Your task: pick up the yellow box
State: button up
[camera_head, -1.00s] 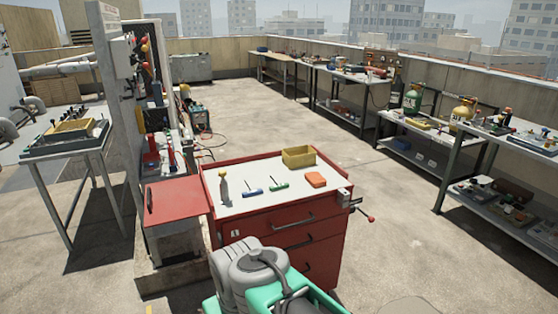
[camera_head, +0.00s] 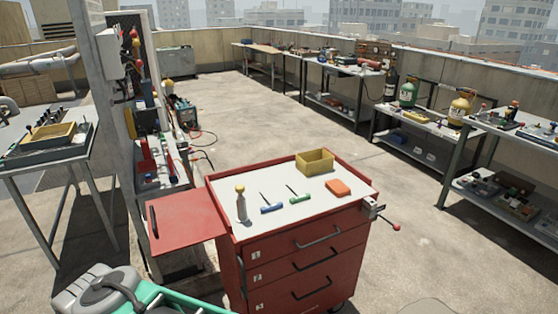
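The yellow box (camera_head: 316,166) is an open-topped bin at the back of the white top of a red tool cart (camera_head: 305,262). It stands upright and looks empty, though its floor is only partly visible. An orange block (camera_head: 338,188) lies in front of it to the right. A green-handled tool (camera_head: 300,198) and a blue-handled tool (camera_head: 271,208) lie to its front left. A pale bottle with a yellowish top (camera_head: 241,205) stands near the cart's left edge. My gripper is not in view.
A red side shelf (camera_head: 187,220) extends from the cart's left; a vise-like fitting (camera_head: 373,207) juts out right. Another yellow tray (camera_head: 48,135) sits on the left table. A grey-and-teal shape fills the bottom left; I cannot tell whether it is mine. Floor right of the cart is clear.

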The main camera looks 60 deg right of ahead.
aim_at(315, 162)
jog(key=z, duration=0.25)
jog(key=i, duration=0.8)
jog(key=z, duration=1.15)
jog(key=i, duration=0.45)
jog(key=z, duration=0.5)
